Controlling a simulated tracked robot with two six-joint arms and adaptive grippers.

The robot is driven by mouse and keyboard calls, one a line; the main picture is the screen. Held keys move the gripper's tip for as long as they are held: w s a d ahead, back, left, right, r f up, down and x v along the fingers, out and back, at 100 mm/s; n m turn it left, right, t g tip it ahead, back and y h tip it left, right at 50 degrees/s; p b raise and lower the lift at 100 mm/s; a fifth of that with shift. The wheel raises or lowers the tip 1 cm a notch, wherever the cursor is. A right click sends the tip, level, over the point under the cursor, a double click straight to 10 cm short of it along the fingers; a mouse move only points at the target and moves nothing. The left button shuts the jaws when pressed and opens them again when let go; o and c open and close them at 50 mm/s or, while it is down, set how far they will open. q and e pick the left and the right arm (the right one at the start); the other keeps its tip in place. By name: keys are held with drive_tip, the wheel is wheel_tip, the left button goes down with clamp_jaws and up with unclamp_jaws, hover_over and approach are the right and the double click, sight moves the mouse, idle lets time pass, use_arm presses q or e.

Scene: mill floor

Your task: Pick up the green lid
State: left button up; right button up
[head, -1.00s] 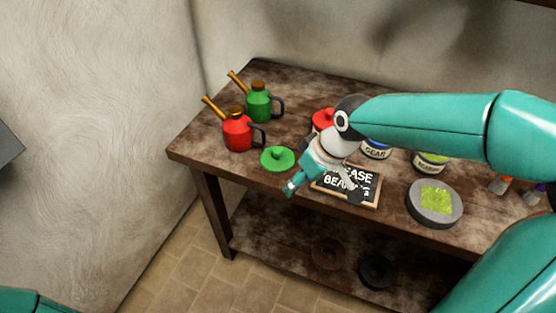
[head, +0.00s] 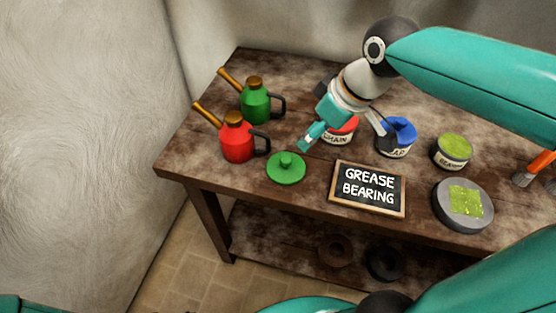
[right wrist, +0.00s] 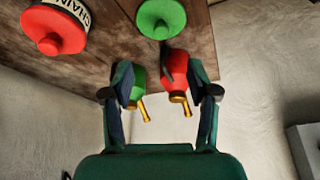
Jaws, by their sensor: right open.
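The green lid (head: 286,168) is a flat disc with a round knob, lying on the brown workbench (head: 300,210) near its front edge, just right of the red oil can. It also shows at the top of the right wrist view (right wrist: 160,18). My right gripper (head: 343,136) is open and empty. It hangs above the bench, to the right of and behind the lid in the head view, and appears apart from it. In the right wrist view my open fingers (right wrist: 167,88) frame the oil cans below the lid in the picture. My left gripper is not in view.
A red oil can (head: 238,142) and a green one (head: 256,105) stand left. A red-lidded CHAIN tin (right wrist: 55,32), a blue-topped tin (head: 396,138) and a green-topped tin (head: 453,152) stand right. A GREASE BEARING sign (head: 369,187) and round grey block (head: 462,205) are in front.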

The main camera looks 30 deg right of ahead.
approach(286, 159)
drive_tip(key=x, duration=0.5)
drive_tip(key=shift+s+f+b, duration=0.15)
drive_tip(key=shift+s+b, duration=0.05)
drive_tip(key=shift+b, duration=0.15)
drive_tip(key=shift+w+x, duration=0.1)
drive_tip(key=shift+x, duration=1.2)
drive_tip(key=shift+w+x, duration=0.15)
drive_tip(key=shift+x, duration=1.2)
clamp_jaws()
